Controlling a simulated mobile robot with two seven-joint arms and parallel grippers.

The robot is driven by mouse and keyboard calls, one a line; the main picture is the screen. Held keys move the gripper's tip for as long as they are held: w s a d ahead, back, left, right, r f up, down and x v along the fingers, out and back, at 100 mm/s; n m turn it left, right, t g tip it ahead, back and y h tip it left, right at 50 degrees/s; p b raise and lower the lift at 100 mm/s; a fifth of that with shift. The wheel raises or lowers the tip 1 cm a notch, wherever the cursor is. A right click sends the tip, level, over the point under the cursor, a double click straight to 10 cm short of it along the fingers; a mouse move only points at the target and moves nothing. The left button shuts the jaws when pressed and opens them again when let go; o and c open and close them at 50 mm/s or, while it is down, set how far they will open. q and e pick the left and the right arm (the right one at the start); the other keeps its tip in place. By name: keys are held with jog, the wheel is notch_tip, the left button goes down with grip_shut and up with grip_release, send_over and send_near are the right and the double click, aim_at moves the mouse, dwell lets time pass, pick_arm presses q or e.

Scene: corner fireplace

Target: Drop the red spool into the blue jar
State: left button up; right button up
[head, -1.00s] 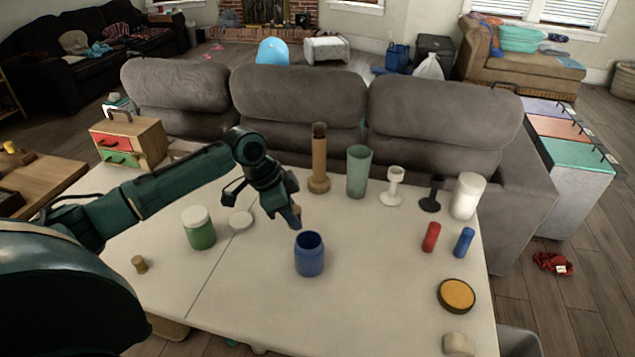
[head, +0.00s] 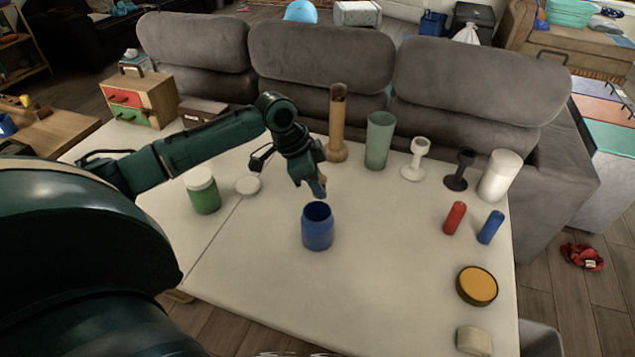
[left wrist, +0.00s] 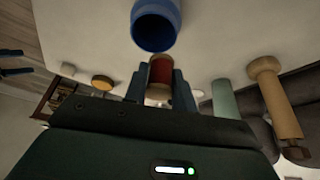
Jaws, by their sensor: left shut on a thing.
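The red spool (left wrist: 160,72), with pale wooden ends, is between the fingers of my left gripper (left wrist: 160,86) in the left wrist view. In the head view my left gripper (head: 319,189) is shut on it just behind the blue jar (head: 317,234), and the fingers mostly hide the spool. The jar stands upright and open on the table; its dark mouth also shows in the left wrist view (left wrist: 155,30), just beyond the spool. The spool is outside the jar, near its rim. My right gripper is not in view.
A green jar (head: 204,196) and a white lid (head: 248,186) stand left on the pale table (head: 280,290). A wooden cylinder (head: 337,130), green glass (head: 379,140) and goblets line the back. Red (head: 455,218) and blue (head: 490,227) cylinders stand right. The front middle is clear.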

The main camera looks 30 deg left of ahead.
pick_arm(q)
jog(key=shift+f, duration=0.1)
jog(key=o, duration=1)
jog(key=v, duration=1.3)
jog(key=shift+a, duration=0.1)
